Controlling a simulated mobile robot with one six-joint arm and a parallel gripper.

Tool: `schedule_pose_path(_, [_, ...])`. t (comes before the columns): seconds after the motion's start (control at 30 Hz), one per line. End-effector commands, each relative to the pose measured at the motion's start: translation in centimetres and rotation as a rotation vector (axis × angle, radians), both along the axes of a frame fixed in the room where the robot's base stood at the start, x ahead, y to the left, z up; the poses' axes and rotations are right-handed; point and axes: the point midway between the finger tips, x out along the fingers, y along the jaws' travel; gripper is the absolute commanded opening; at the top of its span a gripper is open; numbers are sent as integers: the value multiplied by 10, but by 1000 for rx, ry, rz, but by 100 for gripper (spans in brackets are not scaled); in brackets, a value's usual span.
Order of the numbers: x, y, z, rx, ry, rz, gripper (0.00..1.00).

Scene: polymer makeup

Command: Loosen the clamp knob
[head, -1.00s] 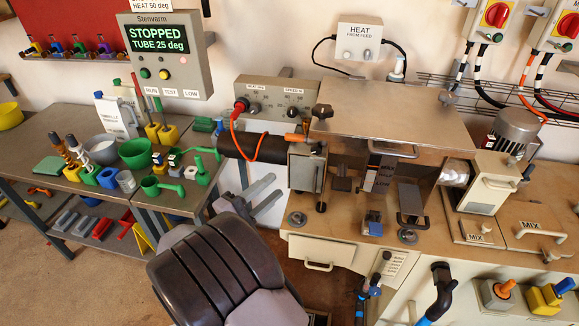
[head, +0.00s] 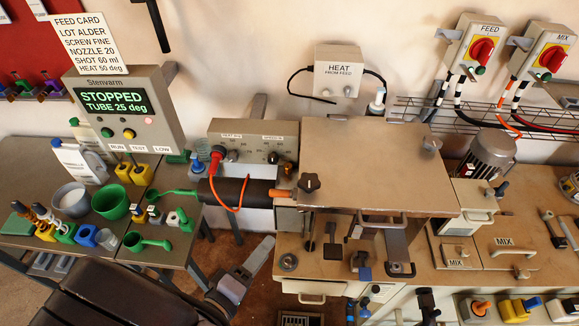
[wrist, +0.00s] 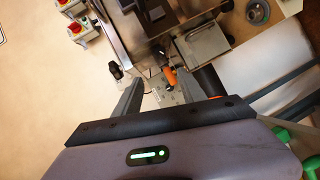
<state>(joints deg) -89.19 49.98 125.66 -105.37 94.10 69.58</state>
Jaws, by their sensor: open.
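My gripper does not touch the knob.
The dark tube (head: 240,190) with an orange cable is left of the knob. The left table (head: 30,250) carries bowls, scoops and bottles. A display (head: 113,101) reads STOPPED, TUBE 25 deg. Red FEED and MIX switches (head: 483,50) hang on the wall.

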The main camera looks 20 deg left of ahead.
Motion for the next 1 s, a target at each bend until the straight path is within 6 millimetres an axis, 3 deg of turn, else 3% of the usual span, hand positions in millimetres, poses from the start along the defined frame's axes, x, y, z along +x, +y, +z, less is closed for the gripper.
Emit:
schedule_pose_path(0.17, [29, -10, -11, 7, 1, -9, 48])
schedule_pose_path(0.4, [99, -26, -27, 8, 0, -11, 48])
schedule_pose_path(0.6, [144, -35, -37, 9, 0, -7, 48])
schedule_pose_path(0.8, [162, -39, -41, 8, 0, -3, 48])
schedule_pose_path(1.0, [164, -39, -41, 8, -1, -2, 48])
